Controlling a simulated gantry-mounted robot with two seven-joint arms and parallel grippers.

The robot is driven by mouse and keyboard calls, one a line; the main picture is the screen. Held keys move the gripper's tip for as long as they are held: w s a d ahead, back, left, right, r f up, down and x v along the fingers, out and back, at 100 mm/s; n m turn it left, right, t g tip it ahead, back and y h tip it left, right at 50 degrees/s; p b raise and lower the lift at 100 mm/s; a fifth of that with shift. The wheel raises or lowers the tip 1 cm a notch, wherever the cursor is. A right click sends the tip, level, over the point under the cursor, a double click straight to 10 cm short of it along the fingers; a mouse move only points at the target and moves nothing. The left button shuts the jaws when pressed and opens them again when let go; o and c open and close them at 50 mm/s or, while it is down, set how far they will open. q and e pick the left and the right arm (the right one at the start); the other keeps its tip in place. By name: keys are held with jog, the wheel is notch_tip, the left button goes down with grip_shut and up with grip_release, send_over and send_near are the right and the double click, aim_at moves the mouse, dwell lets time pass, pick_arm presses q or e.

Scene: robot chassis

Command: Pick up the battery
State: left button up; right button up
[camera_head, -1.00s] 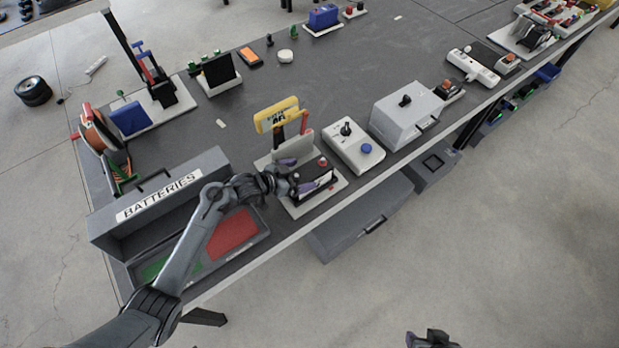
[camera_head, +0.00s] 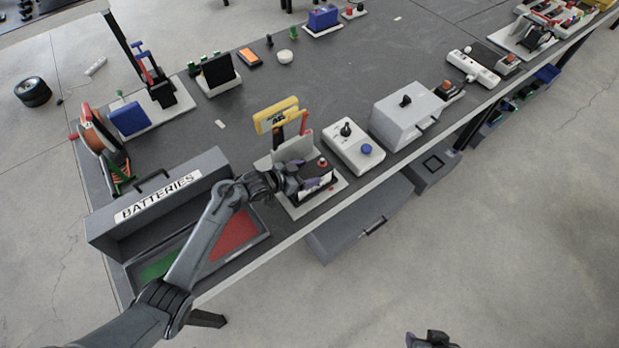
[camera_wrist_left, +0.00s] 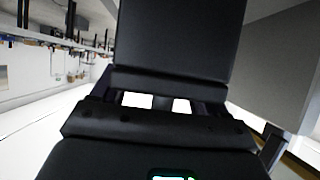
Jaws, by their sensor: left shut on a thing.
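My left gripper (camera_head: 309,173) is over the white-based stand at the near edge of the bench. Its purple-tipped fingers are shut on a dark block, which I take to be the battery; the wrist and fingers hide most of it in the head view. In the left wrist view a large black block (camera_wrist_left: 180,40) fills the top middle, right in front of the gripper. I cannot tell whether it is clear of the stand (camera_head: 330,198). My right gripper (camera_head: 430,341) shows only partly at the bottom edge, away from the bench.
A grey BATTERIES box (camera_head: 110,232) stands left, with a tray holding green (camera_head: 160,266) and red (camera_head: 236,235) areas before it. A yellow meter (camera_head: 277,114) stands behind my gripper. A white switch panel (camera_head: 357,152) and grey box (camera_head: 405,115) stand to its right.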

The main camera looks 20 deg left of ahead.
pick_arm(q)
grip_shut()
jog(key=shift+r, duration=0.35)
